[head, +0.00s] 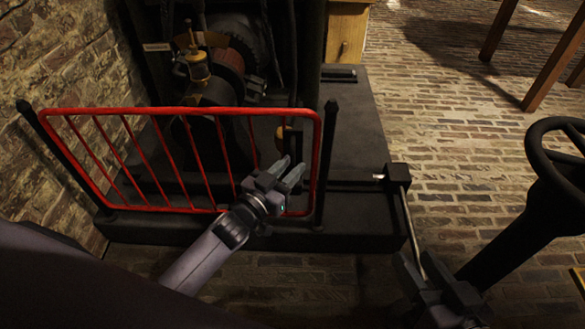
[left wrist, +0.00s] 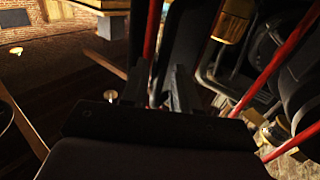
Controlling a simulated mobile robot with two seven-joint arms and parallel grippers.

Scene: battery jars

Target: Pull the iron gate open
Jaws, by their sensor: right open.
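The red iron gate (head: 180,111) stands upright across the front of the dark machine platform, between a black post at the left (head: 55,150) and a black post at the right (head: 327,150). My left gripper (head: 291,171) is at the gate's right end, just left of its right upright. Its two fingers are apart. In the left wrist view a red bar (left wrist: 152,30) shows beyond the gap between the fingers (left wrist: 157,88); I cannot tell whether they touch it. My right gripper (head: 425,268) is open and empty at the lower right, away from the gate.
Dark machinery with a brass fitting (head: 198,65) stands behind the gate. A metal lever (head: 411,225) stands at the platform's right corner. A black handwheel (head: 545,150) on a column is at the right. A brick wall (head: 35,70) is at the left. Brick floor (head: 450,120) lies open at the right.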

